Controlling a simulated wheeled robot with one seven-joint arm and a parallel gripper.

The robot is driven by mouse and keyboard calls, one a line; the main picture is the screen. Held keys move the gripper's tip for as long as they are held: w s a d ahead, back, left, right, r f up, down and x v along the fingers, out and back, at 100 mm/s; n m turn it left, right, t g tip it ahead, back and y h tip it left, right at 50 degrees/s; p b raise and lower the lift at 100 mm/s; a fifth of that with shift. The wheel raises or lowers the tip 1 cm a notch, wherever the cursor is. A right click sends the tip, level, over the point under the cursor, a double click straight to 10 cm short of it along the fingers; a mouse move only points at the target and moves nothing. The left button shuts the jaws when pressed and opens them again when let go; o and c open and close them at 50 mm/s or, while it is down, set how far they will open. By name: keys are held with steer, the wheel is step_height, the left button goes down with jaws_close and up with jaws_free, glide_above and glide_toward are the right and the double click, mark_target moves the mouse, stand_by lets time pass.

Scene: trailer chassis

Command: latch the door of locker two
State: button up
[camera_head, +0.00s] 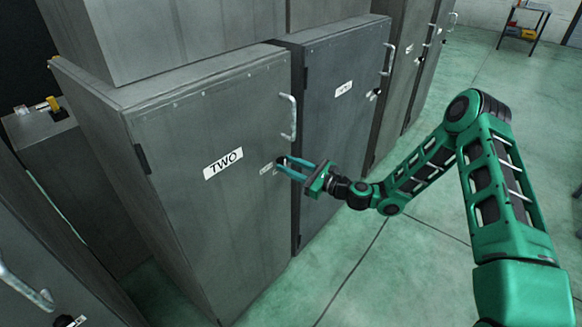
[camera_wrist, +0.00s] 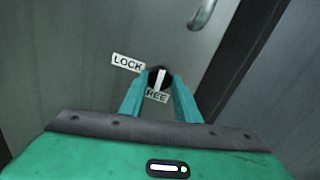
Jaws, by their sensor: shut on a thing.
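The door of locker two (camera_head: 215,195) is a grey metal door with a white TWO sign (camera_head: 223,164), and it looks closed. A bar handle (camera_head: 290,117) is at its upper right; a handle also shows in the wrist view (camera_wrist: 203,14). My gripper (camera_head: 282,163) reaches the door's right side below the handle. In the wrist view my gripper (camera_wrist: 158,82) is shut on a round black latch knob (camera_wrist: 154,75) with a white pointer. A LOCK label (camera_wrist: 128,63) is at the knob's upper left, a FREE label (camera_wrist: 157,96) just below. The pointer lies roughly upright, its lower end near FREE.
Another grey locker (camera_head: 340,120) stands to the right, with more lockers beyond it. A low grey cabinet (camera_head: 60,150) with a yellow item on top is at the left. A small table (camera_head: 525,22) is far back right. The green floor (camera_head: 400,255) in front is open.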

steer(key=n, duration=0.4)
steer(key=shift+n, duration=0.4)
steer(key=n, duration=0.4)
steer(key=shift+h, duration=0.4)
steer(key=n, duration=0.4)
steer(key=shift+n, duration=0.3)
steer(key=shift+s+a+n+h, duration=0.15)
steer(key=shift+n+h, duration=0.25)
steer(key=shift+n, duration=1.3)
steer(key=o, duration=1)
steer(key=shift+o, duration=0.2)
steer(key=shift+t, duration=0.3)
